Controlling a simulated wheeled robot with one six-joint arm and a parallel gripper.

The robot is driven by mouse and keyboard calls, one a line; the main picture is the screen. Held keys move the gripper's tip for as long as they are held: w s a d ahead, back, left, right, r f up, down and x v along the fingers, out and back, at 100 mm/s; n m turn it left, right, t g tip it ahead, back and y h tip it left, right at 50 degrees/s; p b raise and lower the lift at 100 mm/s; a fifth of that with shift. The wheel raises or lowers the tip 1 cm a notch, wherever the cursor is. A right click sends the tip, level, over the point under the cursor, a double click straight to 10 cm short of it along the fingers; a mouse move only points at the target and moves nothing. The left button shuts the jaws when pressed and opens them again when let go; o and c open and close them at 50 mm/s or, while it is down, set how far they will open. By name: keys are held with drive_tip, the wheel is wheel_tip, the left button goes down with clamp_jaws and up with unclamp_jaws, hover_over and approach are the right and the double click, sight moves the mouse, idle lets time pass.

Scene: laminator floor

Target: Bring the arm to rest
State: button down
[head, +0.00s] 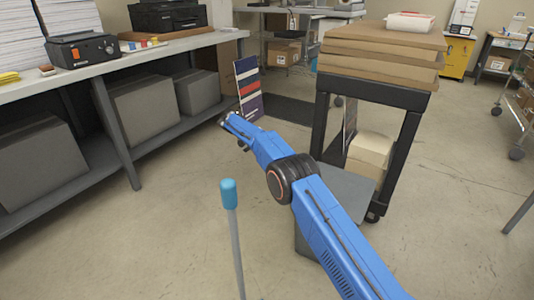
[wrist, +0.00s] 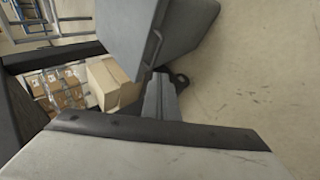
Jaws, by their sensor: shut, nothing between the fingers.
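My blue arm (head: 325,225) reaches from the lower right of the head view up toward the middle, over the concrete floor. My gripper (head: 232,122) is at its far end, small in the head view, in open space to the right of the long workbench. In the wrist view my gripper's fingers (wrist: 160,88) are together with nothing held. They show in front of a grey bin (wrist: 175,35) and the floor. I cannot tell how far they are from the bin.
The long workbench (head: 120,60) with grey boxes below is at left. A black cart (head: 375,92) carrying stacked brown boards (head: 385,45) stands right of my arm. A grey post with a blue cap (head: 229,192) stands left of my arm. Bare floor (head: 160,230) lies between.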

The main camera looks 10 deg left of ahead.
drive_tip(key=s+d+r+y, duration=0.1)
drive_tip(key=d+r, duration=0.7)
drive_tip(key=r, duration=0.3)
drive_tip(key=d+r+y, duration=0.1)
drive_tip(key=d+r, duration=0.7)
drive_tip(key=r, duration=0.3)
drive_tip(key=s+d+r+y, duration=0.1)
drive_tip(key=s+d+r, duration=0.5)
drive_tip(key=d, duration=0.3)
drive_tip(key=s+d+r+y, duration=0.2)
drive_tip(key=s+d+r, duration=0.45)
drive_tip(key=d, duration=0.25)
drive_tip(key=s+d+y, duration=0.1)
drive_tip(key=s+d, duration=0.6)
drive_tip(key=s, duration=0.4)
drive_tip(key=s+d+y, duration=0.1)
drive_tip(key=s+d, duration=0.6)
drive_tip(key=s, duration=0.4)
drive_tip(key=s+d+f, duration=0.1)
drive_tip(key=s+f, duration=0.3)
drive_tip(key=s, duration=0.4)
drive_tip(key=s+d+f+t+y, duration=0.1)
drive_tip(key=s+d+f, duration=0.1)
drive_tip(key=s+f, duration=0.2)
drive_tip(key=s+d+f+t, duration=0.1)
drive_tip(key=s+f, duration=0.3)
drive_tip(key=s, duration=0.7)
drive_tip(key=shift+s+d+f+y, duration=0.3)
drive_tip(key=shift+s, duration=0.05)
